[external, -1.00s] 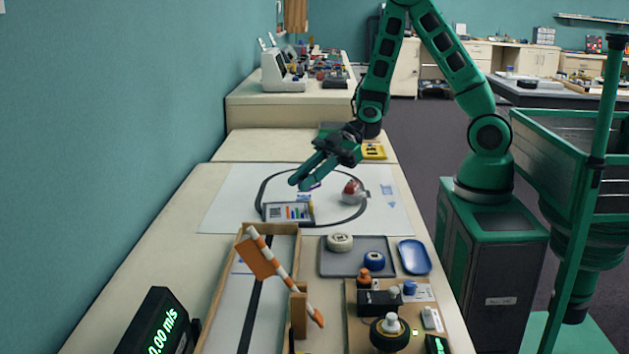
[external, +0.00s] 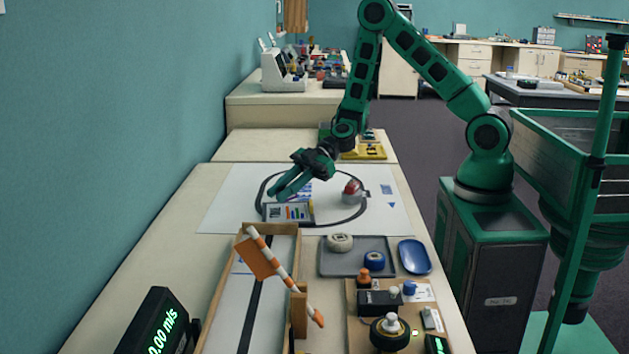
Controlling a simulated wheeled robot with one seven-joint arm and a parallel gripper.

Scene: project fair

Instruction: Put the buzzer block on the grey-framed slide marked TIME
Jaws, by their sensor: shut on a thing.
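A grey-framed slide (external: 288,213) with coloured bars lies on the white sheet, at the near edge of a black ring. Its marking is too small to read, so I cannot tell if it says TIME. My gripper (external: 281,194) is tilted down to the left, just above and behind the slide's left part. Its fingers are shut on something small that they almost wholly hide. I take it to be the buzzer block, but its shape and colour do not show. I cannot tell whether it touches the sheet or slide.
A red-and-white dome (external: 352,191) stands right of the slide. Nearer are a wooden-walled track (external: 221,303) with a striped barrier (external: 286,274), a grey tray (external: 340,268) with a white and a blue roll, and a blue dish (external: 414,257). The sheet's left side is clear.

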